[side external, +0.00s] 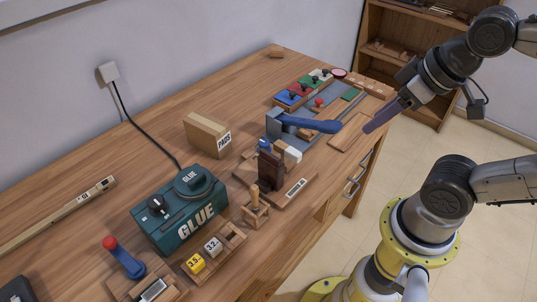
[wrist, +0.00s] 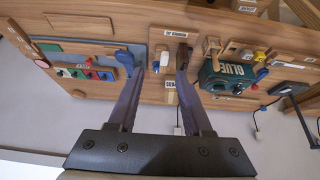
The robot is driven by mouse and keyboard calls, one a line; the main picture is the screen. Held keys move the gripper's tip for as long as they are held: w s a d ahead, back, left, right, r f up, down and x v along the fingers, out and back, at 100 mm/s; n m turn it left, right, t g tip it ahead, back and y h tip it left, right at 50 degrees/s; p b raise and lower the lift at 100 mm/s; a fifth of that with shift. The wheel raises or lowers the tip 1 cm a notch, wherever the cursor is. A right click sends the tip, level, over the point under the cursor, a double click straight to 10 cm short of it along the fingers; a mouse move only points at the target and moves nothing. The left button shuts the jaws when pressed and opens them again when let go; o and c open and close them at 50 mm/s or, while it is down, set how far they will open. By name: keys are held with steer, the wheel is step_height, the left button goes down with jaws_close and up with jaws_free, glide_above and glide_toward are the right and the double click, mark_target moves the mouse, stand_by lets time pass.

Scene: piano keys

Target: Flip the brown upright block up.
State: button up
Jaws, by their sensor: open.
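The dark brown upright block (side external: 271,168) stands on a wooden base with a white label (side external: 296,187), near the middle of the bench. A blue-topped piece (side external: 264,146) and a white piece (side external: 292,154) are close beside it. In the wrist view the brown block (wrist: 182,56) shows near the tip of the right finger. My gripper (side external: 372,127) is in the air to the right of the block, above the bench's front edge, well apart from it. In the wrist view my gripper (wrist: 158,78) has its fingers spread, with nothing held between them.
A blue lever (side external: 310,123) on a grey mount stands between the block and my gripper. The green GLUE box (side external: 180,208), a small wooden stand (side external: 255,208) and the PADS box (side external: 207,134) are nearby. Colored switches (side external: 302,87) lie farther back.

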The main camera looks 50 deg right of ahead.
steer(key=shift+s+n, duration=0.15)
steer(key=shift+n, duration=0.15)
steer(key=shift+c, duration=1.2)
steer(key=r, duration=0.1)
steer(key=n, duration=0.1)
steer(key=w+r+n, duration=0.1)
steer(key=shift+d+r, duration=0.3)
steer(key=shift+d, duration=0.1)
jaws_close()
steer(key=w+a+r+n+g+h, duration=0.25)
steer(key=w+a+n+g, duration=0.2)
steer(key=w+n, duration=0.6)
steer(key=w+a+f+n+h, duration=0.1)
steer(key=w+a+f+n, duration=0.1)
steer(key=w+a+f, duration=0.2)
steer(key=w+a+f+n+g+h, duration=0.1)
steer(key=w+a+f, duration=0.3)
steer(key=a, duration=0.7)
step_height(320, 180, down, 3)
steer(key=shift+a+r+n, duration=0.2)
steer(key=shift+a+n, duration=0.05)
steer(key=shift+n, duration=0.6)
